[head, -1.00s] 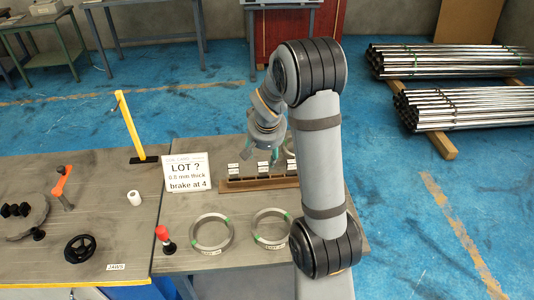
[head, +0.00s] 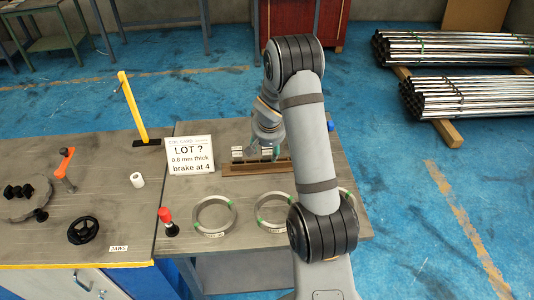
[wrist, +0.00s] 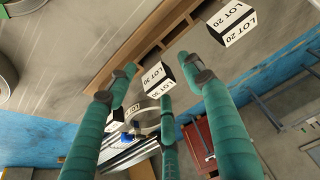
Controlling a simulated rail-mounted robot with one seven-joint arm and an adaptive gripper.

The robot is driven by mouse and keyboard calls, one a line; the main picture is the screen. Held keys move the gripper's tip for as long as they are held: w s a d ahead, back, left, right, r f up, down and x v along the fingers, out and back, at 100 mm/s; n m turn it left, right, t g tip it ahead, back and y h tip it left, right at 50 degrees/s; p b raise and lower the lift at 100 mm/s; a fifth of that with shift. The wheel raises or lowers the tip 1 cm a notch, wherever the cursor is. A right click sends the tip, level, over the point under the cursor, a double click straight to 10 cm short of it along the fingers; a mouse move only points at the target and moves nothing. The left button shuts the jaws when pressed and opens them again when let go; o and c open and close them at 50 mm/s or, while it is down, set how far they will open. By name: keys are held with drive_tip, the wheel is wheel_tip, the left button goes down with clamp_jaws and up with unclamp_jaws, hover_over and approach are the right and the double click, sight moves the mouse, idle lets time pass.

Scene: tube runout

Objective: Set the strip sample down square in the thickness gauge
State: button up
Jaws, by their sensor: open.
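Small black-sided blocks with white lot labels stand at a brown wooden rack (head: 240,170); the wrist view reads LOT 20 (wrist: 234,22) and LOT 30 (wrist: 157,77). I cannot tell which is the strip sample. My gripper (wrist: 155,84), with teal fingers, is open, and the LOT 30 block shows between its fingers, with no visible grip. In the head view my gripper (head: 270,150) is over the rack, partly hidden by my arm. A grey curved frame with a blue part (wrist: 128,136) lies beyond the fingers; it may be the thickness gauge.
A sign (head: 190,155) reads LOT ?, 0.8 mm thick, brake at 4. Metal rings (head: 213,232), a red-knobbed lever (head: 166,222) and a black handwheel (head: 83,230) are on the benches. A yellow post (head: 132,106) stands at the back left.

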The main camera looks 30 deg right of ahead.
drive_tip(key=shift+c, duration=0.4)
drive_tip(key=c, duration=1.1)
clamp_jaws()
